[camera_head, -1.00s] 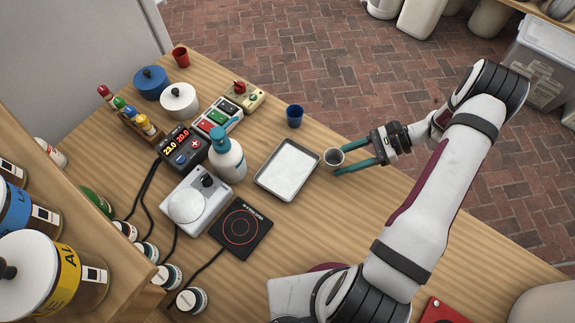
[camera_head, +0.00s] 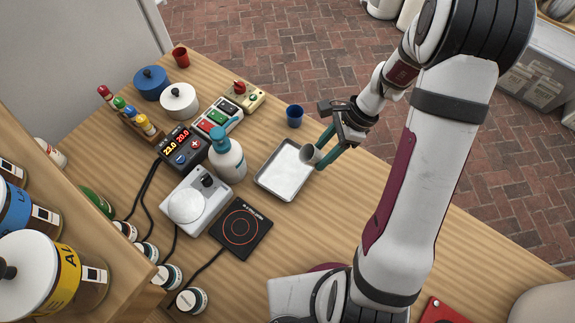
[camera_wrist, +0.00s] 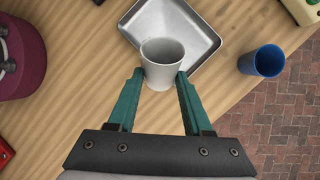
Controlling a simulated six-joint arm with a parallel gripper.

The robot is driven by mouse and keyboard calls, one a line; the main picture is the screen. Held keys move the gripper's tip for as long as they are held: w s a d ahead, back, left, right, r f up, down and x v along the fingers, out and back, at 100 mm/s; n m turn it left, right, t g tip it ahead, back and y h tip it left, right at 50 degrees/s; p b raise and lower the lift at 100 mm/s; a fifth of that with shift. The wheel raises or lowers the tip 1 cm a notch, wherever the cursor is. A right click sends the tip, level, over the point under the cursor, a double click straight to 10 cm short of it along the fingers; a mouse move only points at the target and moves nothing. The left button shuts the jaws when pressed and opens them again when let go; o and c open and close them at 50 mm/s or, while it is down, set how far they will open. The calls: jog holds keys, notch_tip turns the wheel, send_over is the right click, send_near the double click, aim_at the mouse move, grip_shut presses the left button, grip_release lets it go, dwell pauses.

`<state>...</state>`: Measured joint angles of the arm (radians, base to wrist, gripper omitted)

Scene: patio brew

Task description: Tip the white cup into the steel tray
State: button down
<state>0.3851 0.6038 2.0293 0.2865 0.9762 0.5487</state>
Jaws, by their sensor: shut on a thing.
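My gripper (camera_head: 325,151) is shut on the white cup (camera_head: 308,154), with its teal fingers on either side of it. The cup is tilted, its mouth toward the left, above the right edge of the steel tray (camera_head: 266,184). In the wrist view the cup (camera_wrist: 162,68) sits between my fingertips (camera_wrist: 162,80) and overlaps the near part of the tray (camera_wrist: 207,36). The tray is a shallow rectangle, and the part that shows looks empty. I cannot tell whether anything is in the cup or pouring out.
A blue cup (camera_head: 294,116) stands just behind the tray. A white bottle with a teal pump (camera_head: 227,160) stands left of it. A scale (camera_head: 194,201) and a black hot plate (camera_head: 241,228) lie to the front left. The wood to the tray's right is bare.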

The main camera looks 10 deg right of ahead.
aim_at(306, 157)
jog(key=h, duration=0.2)
jog(key=shift+a+r+h, duration=0.1)
jog(key=shift+a+h, duration=0.2)
jog(key=shift+a, duration=0.05)
jog(key=shift+a+f+g+h, duration=0.15)
jog(key=shift+f+g+h, duration=0.2)
jog(key=shift+h, duration=0.45)
jog(key=shift+w, duration=0.1)
jog(key=shift+a+r+h, duration=0.15)
jog(key=shift+h, duration=0.45)
jog(key=shift+a+r+h, duration=0.1)
jog(key=shift+a+h, duration=0.05)
jog(key=shift+h, duration=0.25)
jog(key=shift+w+a+f+h, duration=0.1)
jog(key=shift+a+f+h, duration=0.3)
jog(key=shift+a+h, duration=0.35)
jog(key=shift+a+r+m+g+h, duration=0.15)
jog(key=shift+a+m+g+h, duration=0.15)
jog(key=shift+h, duration=0.25)
jog(key=shift+w+h, duration=0.1)
jog(key=shift+h, duration=0.2)
